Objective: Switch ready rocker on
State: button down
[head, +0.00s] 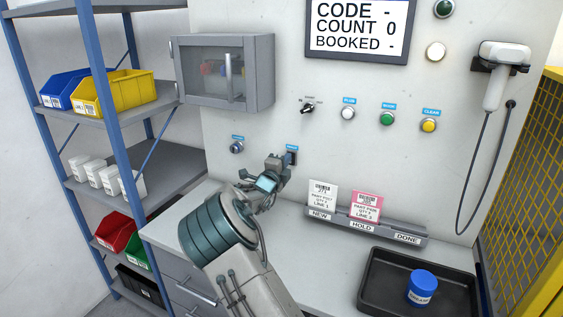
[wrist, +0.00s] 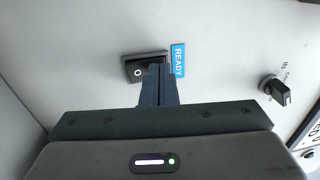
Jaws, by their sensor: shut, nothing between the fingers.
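The ready rocker (wrist: 138,71) is a small black switch with a white circle mark, set in the wall beside a blue READY label (wrist: 178,60). In the head view the rocker (head: 292,157) shows just beyond my fingertips, partly hidden. My gripper (head: 282,163) is shut and empty, pointed at the wall. In the wrist view its closed fingers (wrist: 158,72) reach the rocker's lower right part and cover some of it. I cannot tell whether the tips touch it.
A selector knob (head: 307,108) and white, green and yellow buttons (head: 387,118) sit above and right. A keyed round switch (head: 236,147) is to the left.

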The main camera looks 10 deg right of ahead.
jog(key=shift+d, duration=0.2)
jog(key=s+a+r+b, duration=0.2)
jog(key=s+a+b, duration=0.1)
jog(key=s+a, duration=0.5)
jog(key=s, duration=0.3)
jog(key=shift+s+a, duration=0.15)
jog(key=shift+a, duration=0.05)
jog(key=shift+d+r, duration=0.1)
